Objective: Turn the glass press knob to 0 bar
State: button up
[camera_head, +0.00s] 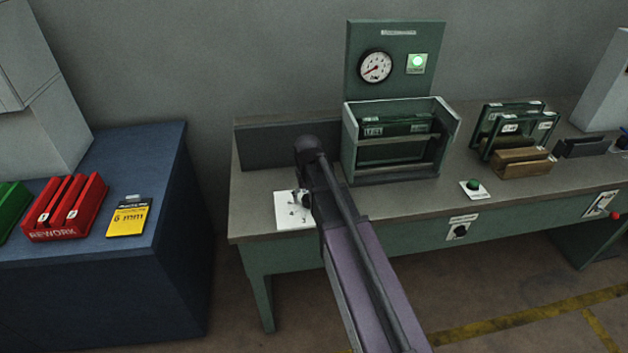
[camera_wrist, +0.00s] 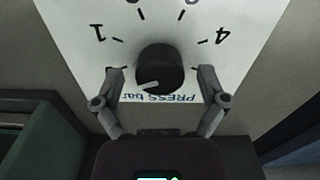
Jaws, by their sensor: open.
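The press knob (camera_wrist: 160,68) is dark and round, on a white dial plate (camera_wrist: 190,18) that appears upside down in the wrist view. The figures 1 and 4 and the words "PRESS bar" are readable; other figures are cut off or hidden, and I see no 0. The knob's white mark is at its lower left in that view. My gripper (camera_wrist: 161,78) is open, with one finger on each side of the knob and gaps between. In the head view the plate (camera_head: 288,213) lies on the bench, partly covered by my arm.
A round gauge (camera_head: 376,66) on the green panel has its red needle toward the lower left, beside a lit green lamp (camera_head: 417,62). A green frame press (camera_head: 400,170) stands right of my arm. A green button (camera_head: 473,185) is farther right. A blue cabinet (camera_head: 150,262) stands left.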

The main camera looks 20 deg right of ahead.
jog(key=m, duration=1.7)
jog(key=shift+m, duration=0.4)
jog(key=m, duration=0.5)
jog(key=shift+m, duration=0.3)
notch_tip(320, 180, up, 14)
jog(key=p, duration=1.4)
jog(key=s+n, duration=0.7)
jog(key=n, duration=0.4)
jog(key=shift+s+f+n, duration=0.2)
jog(key=shift+f+n, duration=0.05)
jog(key=shift+n, duration=0.05)
dwell(0.4)
dwell(0.5)
